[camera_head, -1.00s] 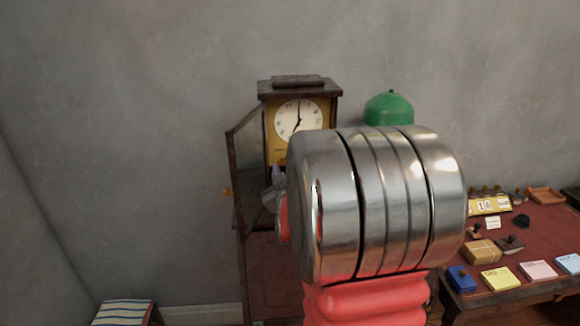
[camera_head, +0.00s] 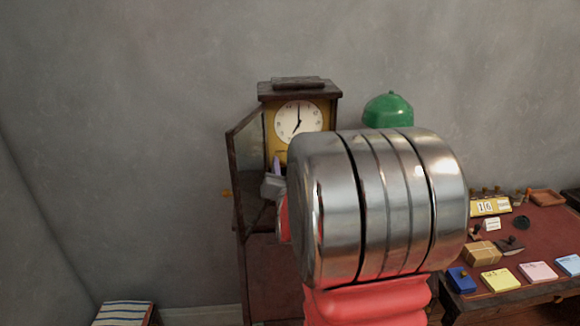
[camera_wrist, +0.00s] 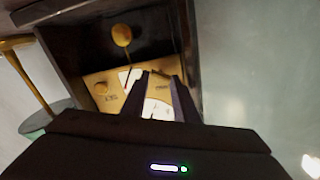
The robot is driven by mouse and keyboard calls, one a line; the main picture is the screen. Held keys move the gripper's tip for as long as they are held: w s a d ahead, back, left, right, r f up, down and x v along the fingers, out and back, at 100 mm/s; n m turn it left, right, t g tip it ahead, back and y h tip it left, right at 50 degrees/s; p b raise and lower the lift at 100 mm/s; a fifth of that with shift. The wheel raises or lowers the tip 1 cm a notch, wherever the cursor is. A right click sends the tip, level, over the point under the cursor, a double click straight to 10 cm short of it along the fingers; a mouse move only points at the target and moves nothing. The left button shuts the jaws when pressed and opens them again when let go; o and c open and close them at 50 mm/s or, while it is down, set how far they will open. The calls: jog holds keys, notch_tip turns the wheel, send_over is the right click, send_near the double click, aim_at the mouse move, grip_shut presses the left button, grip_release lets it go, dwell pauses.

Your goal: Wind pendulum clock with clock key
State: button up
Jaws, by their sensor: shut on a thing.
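The pendulum clock (camera_head: 299,120) stands against the wall, with its glass door (camera_head: 245,170) swung open to the left. The wrist view shows the clock upside down: part of its white dial (camera_wrist: 158,108), the gold plate (camera_wrist: 95,77) and the pendulum bob (camera_wrist: 122,35). My gripper (camera_wrist: 163,76) is in front of the open case, its fingers close together over the dial area. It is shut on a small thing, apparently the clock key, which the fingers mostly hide. In the head view my wrist covers the lower right of the clock, and only a bit of the gripper shows.
A green lamp (camera_head: 388,109) stands just right of the clock. A desk (camera_head: 535,233) at the right holds a calendar (camera_head: 489,207), a parcel (camera_head: 481,252) and several coloured pads. A striped stool (camera_head: 124,312) is at the lower left. The open door is close to my gripper's left.

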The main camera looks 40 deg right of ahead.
jog(key=shift+s+d+f+m, duration=0.2)
jog(key=shift+d+f+m, duration=0.1)
jog(key=shift+m, duration=0.6)
jog(key=shift+a+f, duration=0.1)
jog(key=shift+f, duration=0.1)
jog(key=o, duration=0.8)
jog(key=shift+c, duration=0.2)
jog(key=shift+o, duration=1.4)
jog(key=shift+r, duration=0.1)
jog(key=shift+w+a+r, duration=0.1)
jog(key=shift+a, duration=0.1)
